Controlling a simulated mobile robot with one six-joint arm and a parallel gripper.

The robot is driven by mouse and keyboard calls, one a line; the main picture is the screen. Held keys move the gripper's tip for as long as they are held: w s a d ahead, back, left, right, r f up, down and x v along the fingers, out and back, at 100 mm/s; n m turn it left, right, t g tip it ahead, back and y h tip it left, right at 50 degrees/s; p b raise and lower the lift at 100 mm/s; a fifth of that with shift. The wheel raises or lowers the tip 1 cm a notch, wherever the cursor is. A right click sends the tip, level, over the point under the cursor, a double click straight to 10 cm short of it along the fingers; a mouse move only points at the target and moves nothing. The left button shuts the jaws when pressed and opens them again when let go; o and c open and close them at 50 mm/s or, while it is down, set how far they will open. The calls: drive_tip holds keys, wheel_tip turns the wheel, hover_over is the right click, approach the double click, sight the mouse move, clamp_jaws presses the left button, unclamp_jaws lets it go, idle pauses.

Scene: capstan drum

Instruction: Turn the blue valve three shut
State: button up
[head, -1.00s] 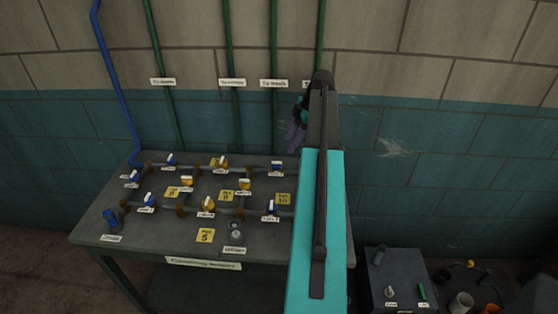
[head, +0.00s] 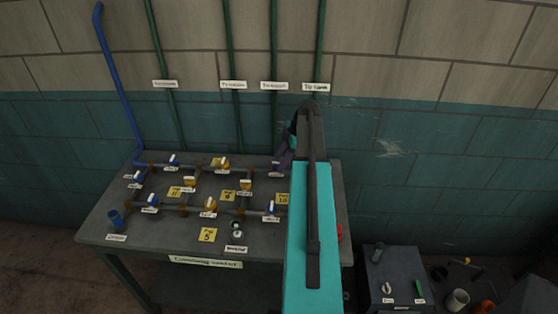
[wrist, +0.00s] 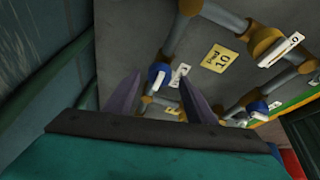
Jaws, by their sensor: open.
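Several blue valves with white handles sit on the grey pipework; their small tags are too small to read, so I cannot tell which is three. In the head view they include a back-right valve (head: 275,167), a front-right valve (head: 271,208), a back-left valve (head: 173,161) and a front-left valve (head: 151,201). My gripper (head: 285,158) is beside the back-right valve, partly hidden by my arm. In the wrist view my gripper (wrist: 160,95) is open, with a blue valve (wrist: 157,76) seen between its purple fingers; contact is not visible. Another blue valve (wrist: 256,107) lies to the right.
Yellow valves (head: 245,186) stand among the blue ones on the same bench (head: 145,239). Yellow pads (head: 207,235) lie between the pipes. Green pipes (head: 232,60) and a blue pipe (head: 119,85) run down the wall behind. A dark cabinet (head: 395,265) stands right.

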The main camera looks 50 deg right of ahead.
drive_tip(key=shift+w+a+f, duration=0.15)
drive_tip(key=shift+f, duration=0.4)
drive_tip(key=c, duration=0.9)
drive_tip(key=shift+a, duration=0.3)
drive_tip(key=shift+c, duration=0.7)
drive_tip(key=shift+d+f, duration=0.1)
drive_tip(key=shift+d, duration=0.1)
